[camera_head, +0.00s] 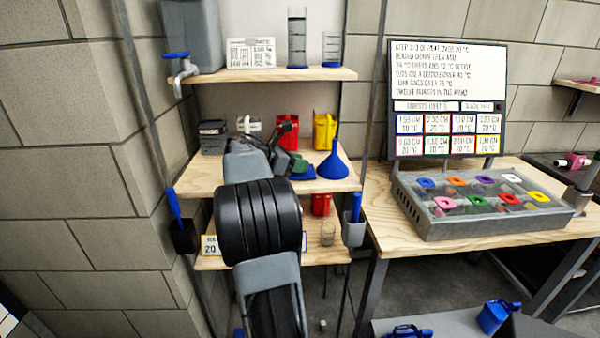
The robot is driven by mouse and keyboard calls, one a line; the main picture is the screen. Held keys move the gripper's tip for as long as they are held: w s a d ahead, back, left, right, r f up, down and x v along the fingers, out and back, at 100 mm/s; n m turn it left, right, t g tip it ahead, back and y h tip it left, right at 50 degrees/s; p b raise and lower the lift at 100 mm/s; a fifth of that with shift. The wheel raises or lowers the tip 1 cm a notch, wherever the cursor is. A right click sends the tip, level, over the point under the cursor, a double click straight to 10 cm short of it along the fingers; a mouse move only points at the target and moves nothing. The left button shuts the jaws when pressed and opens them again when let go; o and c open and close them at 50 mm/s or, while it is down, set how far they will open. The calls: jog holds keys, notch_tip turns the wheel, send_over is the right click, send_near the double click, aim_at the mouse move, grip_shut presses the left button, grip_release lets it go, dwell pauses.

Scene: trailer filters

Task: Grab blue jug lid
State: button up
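My arm reaches up from the bottom of the view to the middle shelf. My gripper (284,148) is at its far end, small and dark, over that shelf. The arm's own links hide part of it, so I cannot tell whether its fingers are open or shut. A flat blue piece (304,174), which may be the blue jug lid, lies on the shelf just right of my gripper and partly behind it. I cannot tell whether they touch. A blue jug (495,316) stands low at the bottom right, and another blue item (408,332) is cut off by the bottom edge.
A blue funnel (333,162) stands close right of the flat piece, with a yellow jug (324,132) behind. A green item (299,162) is beside my gripper. The upper shelf (270,74) overhangs. A grey rack (480,222) with coloured pieces sits on the right table.

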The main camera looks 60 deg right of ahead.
jog(key=c, duration=0.5)
jog(key=shift+r, duration=0.15)
